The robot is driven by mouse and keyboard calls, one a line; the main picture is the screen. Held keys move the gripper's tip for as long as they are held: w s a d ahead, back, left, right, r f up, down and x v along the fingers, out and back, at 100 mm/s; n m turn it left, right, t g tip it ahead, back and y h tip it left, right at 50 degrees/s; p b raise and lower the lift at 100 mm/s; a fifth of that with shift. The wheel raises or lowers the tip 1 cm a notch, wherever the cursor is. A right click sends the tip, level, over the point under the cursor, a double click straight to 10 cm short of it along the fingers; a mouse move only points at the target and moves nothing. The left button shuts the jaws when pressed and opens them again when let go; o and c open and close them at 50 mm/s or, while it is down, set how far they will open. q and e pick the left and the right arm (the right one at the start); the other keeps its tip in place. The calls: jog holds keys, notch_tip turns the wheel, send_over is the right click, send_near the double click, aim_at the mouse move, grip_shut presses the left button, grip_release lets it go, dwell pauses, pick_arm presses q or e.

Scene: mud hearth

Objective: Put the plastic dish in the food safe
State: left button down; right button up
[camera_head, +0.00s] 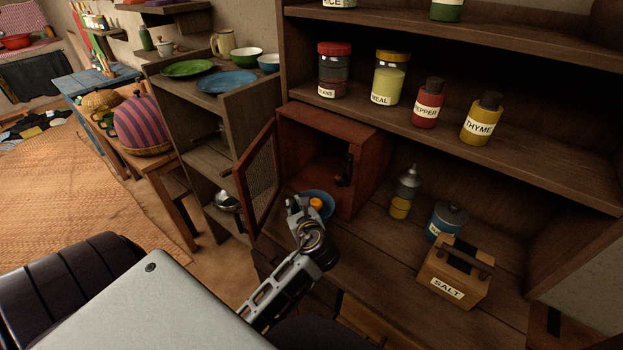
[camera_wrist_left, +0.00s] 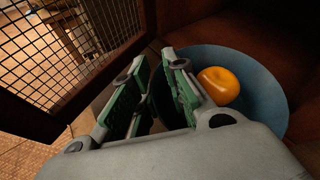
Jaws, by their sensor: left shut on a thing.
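The plastic dish (camera_head: 329,203) is a blue bowl with an orange round fruit or vegetable (camera_head: 316,204) in it. It is at the open front of the food safe (camera_head: 335,121), a reddish-brown wooden box on the shelf unit's lower board. The safe's mesh door (camera_head: 256,182) stands open to the left. My left gripper (camera_head: 299,204) is shut on the dish's near left rim. In the left wrist view, the fingers (camera_wrist_left: 160,72) sit at the edge of the dish (camera_wrist_left: 264,98), beside the orange item (camera_wrist_left: 218,86). My right gripper is not in view.
Right of the safe are a small bottle (camera_head: 403,192), a blue lidded pot (camera_head: 446,220) and a wooden salt box (camera_head: 454,275). Labelled jars (camera_head: 390,80) stand on the shelf above. A rack with plates (camera_head: 228,82) is on the left, behind the open door.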

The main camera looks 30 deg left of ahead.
pick_arm(q)
jog(key=w, duration=0.2)
jog(key=w+a, duration=0.1)
jog(key=shift+w+a, duration=0.1)
jog(key=shift+w, duration=0.25)
jog(key=w, duration=0.2)
jog(key=w+a, duration=0.1)
jog(key=w, duration=0.1)
jog(key=w+a, duration=0.1)
jog(key=w, duration=0.1)
jog(key=shift+w, duration=0.3)
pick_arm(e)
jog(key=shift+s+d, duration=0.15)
pick_arm(q)
jog(key=shift+w+a, duration=0.15)
jog(key=shift+w, duration=0.1)
jog(key=shift+w+a, duration=0.2)
jog(key=shift+w, duration=0.35)
jog(key=shift+w+a, duration=0.15)
jog(key=shift+w, duration=0.4)
jog(key=shift+w+a, duration=0.2)
jog(key=shift+w, duration=0.4)
jog(key=shift+f, duration=0.3)
jog(key=shift+s, duration=0.1)
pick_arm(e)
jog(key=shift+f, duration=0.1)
